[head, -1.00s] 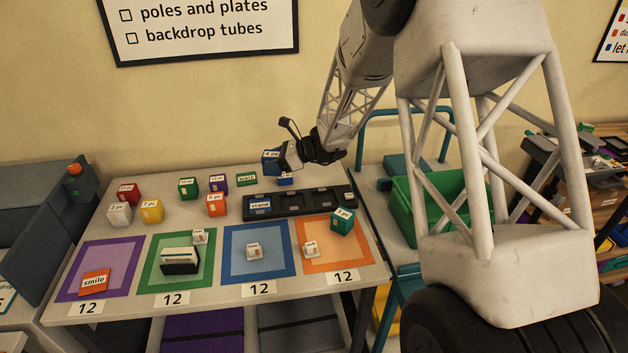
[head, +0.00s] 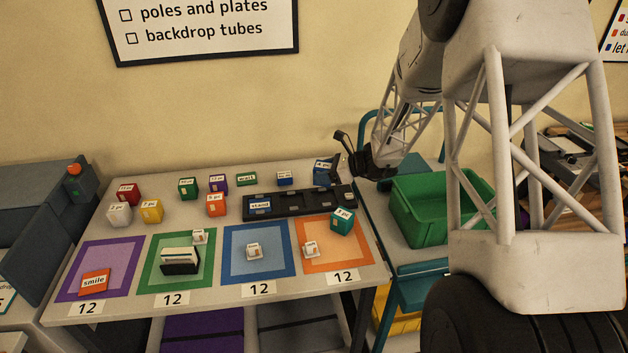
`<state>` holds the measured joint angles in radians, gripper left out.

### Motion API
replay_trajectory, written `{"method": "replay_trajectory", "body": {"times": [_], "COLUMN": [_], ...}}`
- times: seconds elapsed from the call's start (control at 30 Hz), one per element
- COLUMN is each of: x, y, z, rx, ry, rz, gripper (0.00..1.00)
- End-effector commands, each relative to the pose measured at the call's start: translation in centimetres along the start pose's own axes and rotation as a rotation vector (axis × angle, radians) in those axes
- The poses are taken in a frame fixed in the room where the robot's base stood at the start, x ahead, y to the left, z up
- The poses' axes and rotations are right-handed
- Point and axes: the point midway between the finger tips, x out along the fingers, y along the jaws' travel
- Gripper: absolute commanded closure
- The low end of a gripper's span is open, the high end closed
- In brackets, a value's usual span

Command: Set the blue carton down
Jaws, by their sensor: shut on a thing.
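The blue carton (head: 321,175) has a white label on top that seems to read "4 pc". It is at the back right of the table, just behind the right part of the black tray (head: 298,208). My gripper (head: 338,167) is shut on it from the right. I cannot tell whether the carton's underside touches the table or hangs slightly above it. A smaller, flat blue box (head: 284,179) lies to its left on the table.
Several coloured cartons, such as the orange one (head: 216,205), stand left of the tray. A teal carton (head: 342,221) stands in front of the tray's right end. Coloured mats, such as the blue mat (head: 234,270), line the front. A green bin (head: 432,222) is at right.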

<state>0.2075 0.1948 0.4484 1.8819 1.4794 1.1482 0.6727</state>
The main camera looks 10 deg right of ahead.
Motion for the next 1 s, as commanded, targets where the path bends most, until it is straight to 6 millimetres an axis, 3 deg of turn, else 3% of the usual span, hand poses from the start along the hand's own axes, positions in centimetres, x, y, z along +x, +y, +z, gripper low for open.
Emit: {"method": "replay_trajectory", "body": {"times": [0.1,0.33,1.0], "x": [0.9,2.0,2.5], "y": [0.0,0.0,-0.7], "z": [-2.1,-4.8,-5.2], "rx": [0.004,0.002,0.000], "ry": [0.000,0.000,0.000], "rz": [0.001,0.001,0.000], "gripper": [0.69,0.69,0.69]}}
